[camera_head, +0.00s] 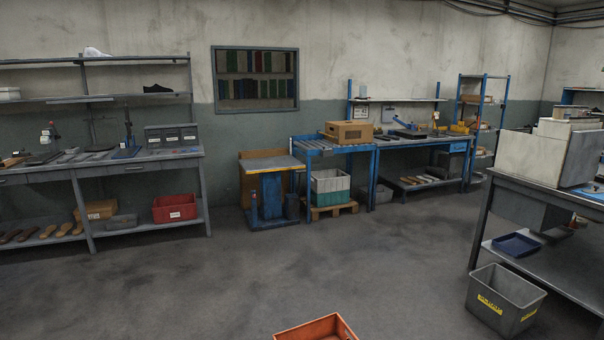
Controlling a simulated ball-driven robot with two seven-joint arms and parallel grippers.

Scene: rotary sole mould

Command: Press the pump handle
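I cannot make out a pump handle with certainty. A blue lift table (272,202) with a grey top edged in yellow stands on the floor against the back wall, left of the blue workbench. A narrow upright blue part (254,208) shows at its front left; I cannot tell whether it is the pump handle. Neither of my grippers is in view.
An orange crate (318,328) lies on the floor at the bottom edge. A grey bin (505,300) stands by the right-hand bench (545,262). The middle floor is clear.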

